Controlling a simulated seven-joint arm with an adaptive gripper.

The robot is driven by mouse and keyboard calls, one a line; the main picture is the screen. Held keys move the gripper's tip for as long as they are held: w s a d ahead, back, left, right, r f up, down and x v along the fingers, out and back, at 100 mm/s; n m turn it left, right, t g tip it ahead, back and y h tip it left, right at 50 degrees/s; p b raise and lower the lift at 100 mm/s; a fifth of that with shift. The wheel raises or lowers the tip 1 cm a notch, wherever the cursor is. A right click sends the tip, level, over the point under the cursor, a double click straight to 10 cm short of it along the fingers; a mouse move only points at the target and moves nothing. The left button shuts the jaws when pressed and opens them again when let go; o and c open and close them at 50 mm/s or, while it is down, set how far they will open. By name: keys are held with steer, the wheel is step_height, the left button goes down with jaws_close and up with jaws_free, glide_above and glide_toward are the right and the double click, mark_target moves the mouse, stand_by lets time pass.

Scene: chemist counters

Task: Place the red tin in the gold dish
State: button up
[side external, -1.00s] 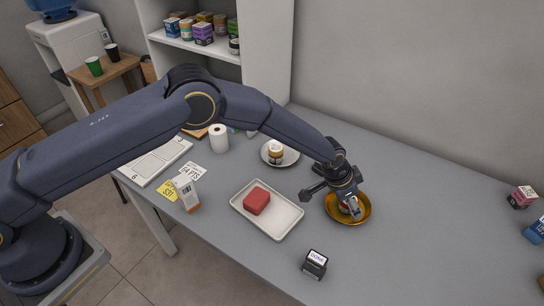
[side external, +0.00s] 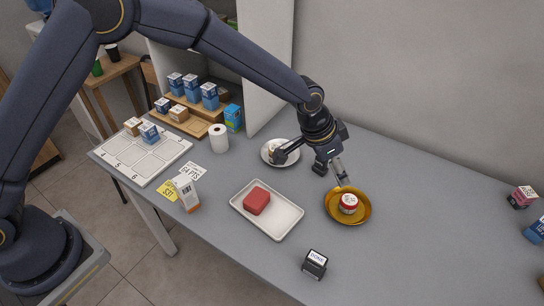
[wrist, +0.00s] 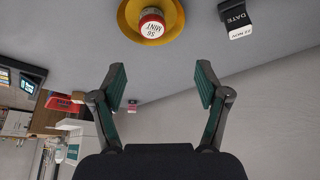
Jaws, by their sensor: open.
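The red tin (side external: 348,204), a small round tin with a white lid, sits inside the gold dish (side external: 363,218) on the counter in the side view. In the wrist view the tin (wrist: 151,24) shows a label reading "MINT" and stands in the gold dish (wrist: 178,32) at the top. My gripper (side external: 331,177) is open and empty, above and behind the dish, apart from the tin. Its two spread fingers (wrist: 160,85) show in the wrist view with nothing between them.
A white tray (side external: 284,225) with a red block (side external: 257,201) lies left of the dish. A white plate (side external: 291,158) stands behind, partly hidden by my gripper. A black stamp (side external: 315,264) stands in front. The counter right of the dish is mostly clear.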

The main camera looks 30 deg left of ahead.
steer(key=s+a+r+n+y, duration=0.1)
steer(key=s+a+r, duration=0.2)
steer(key=a+r, duration=0.3)
steer(key=s+a+r+n+t, duration=0.1)
steer(key=s+a+r, duration=0.1)
steer(key=a+r, duration=0.4)
steer(key=s+a+r+n+y, duration=0.1)
steer(key=s+a+r, duration=0.2)
steer(key=a+r, duration=0.25)
steer(key=s+a+r+n, duration=0.1)
steer(key=s+a+n, duration=0.1)
steer(key=s+a, duration=0.5)
steer(key=s+a+r+n+t+y, duration=0.1)
steer(key=s+a+n, duration=0.2)
steer(key=s+a, duration=0.4)
steer(key=s, duration=0.6)
steer(key=shift+a, duration=0.15)
